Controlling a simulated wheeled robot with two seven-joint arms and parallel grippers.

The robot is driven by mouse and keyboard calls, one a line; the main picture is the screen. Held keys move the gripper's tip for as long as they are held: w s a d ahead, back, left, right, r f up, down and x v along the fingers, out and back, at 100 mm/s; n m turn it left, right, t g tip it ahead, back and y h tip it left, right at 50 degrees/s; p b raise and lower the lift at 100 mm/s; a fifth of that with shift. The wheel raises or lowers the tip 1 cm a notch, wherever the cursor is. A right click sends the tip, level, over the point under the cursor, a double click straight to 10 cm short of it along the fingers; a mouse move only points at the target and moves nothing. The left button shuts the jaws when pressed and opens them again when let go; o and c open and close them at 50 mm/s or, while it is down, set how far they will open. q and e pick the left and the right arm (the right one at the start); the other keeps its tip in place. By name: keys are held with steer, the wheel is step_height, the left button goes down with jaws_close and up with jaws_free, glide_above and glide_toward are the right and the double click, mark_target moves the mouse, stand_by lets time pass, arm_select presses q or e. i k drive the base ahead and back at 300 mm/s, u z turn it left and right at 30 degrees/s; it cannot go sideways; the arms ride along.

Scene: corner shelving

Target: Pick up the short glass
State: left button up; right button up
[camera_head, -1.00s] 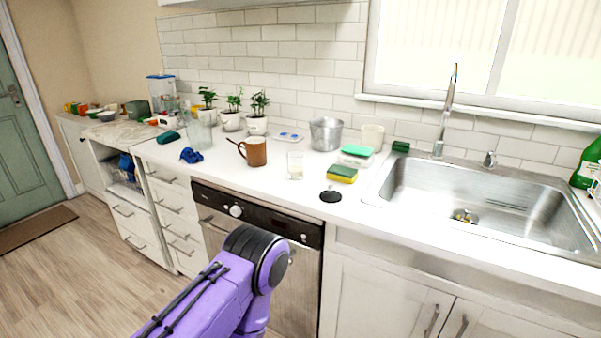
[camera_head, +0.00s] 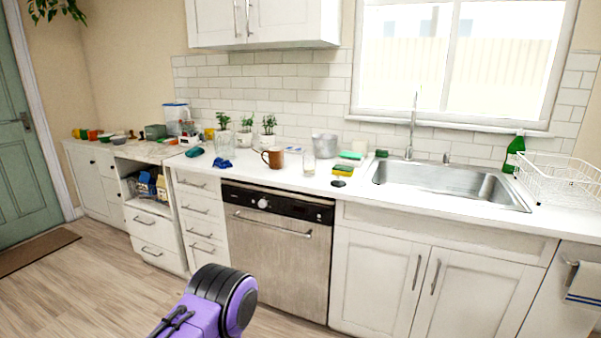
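The short glass (camera_head: 309,163) is clear and stands upright on the white countertop, to the right of a brown mug (camera_head: 273,157). A larger clear glass vessel (camera_head: 223,147) stands further left, behind a blue cloth. One of my purple arms shows at the bottom left of centre, ending in a dark rounded joint, well in front of the counter and below its top. Neither of my grippers is in view.
Right of the glass are sponges (camera_head: 342,170), a dark round item (camera_head: 338,183) and the sink (camera_head: 440,180). A dish rack (camera_head: 560,182) is at far right. The floor (camera_head: 110,285) at left is clear.

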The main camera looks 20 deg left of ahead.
mark_target(309, 160)
steer(key=u, duration=0.65)
steer(key=i, duration=0.55)
steer(key=u, duration=0.7)
steer(key=i, duration=0.75)
steer(key=z, duration=0.2)
